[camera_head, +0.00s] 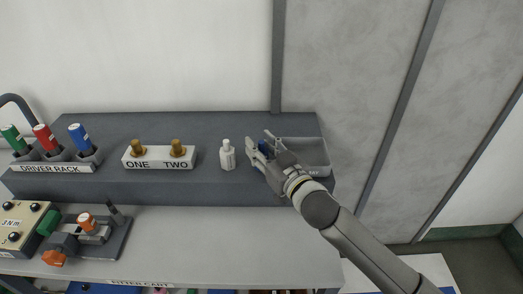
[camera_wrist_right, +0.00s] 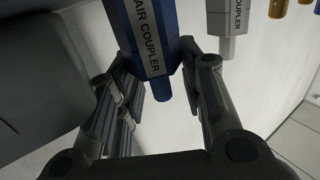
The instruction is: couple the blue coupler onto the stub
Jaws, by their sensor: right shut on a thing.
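The blue coupler (camera_wrist_right: 147,40), lettered "AIR COUPLER", is held between the fingers of my right gripper (camera_wrist_right: 172,88). In the head view the blue coupler (camera_head: 264,147) is mostly hidden by the fingers of my right gripper (camera_head: 258,144), which are shut on it above the shelf's right part. Two brass stubs stand on a white block (camera_head: 158,164): the left stub (camera_head: 138,147) is over "ONE", the right stub (camera_head: 177,147) over "TWO". Both are left of my right gripper. My left gripper is not in view.
A whitish coupler (camera_head: 227,156) stands on the shelf between the block and my right gripper. A grey tray (camera_head: 312,150) is at the shelf's right end. A driver rack (camera_head: 52,168) with green, red and blue drivers is at the left. The bench front (camera_head: 220,240) is clear.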

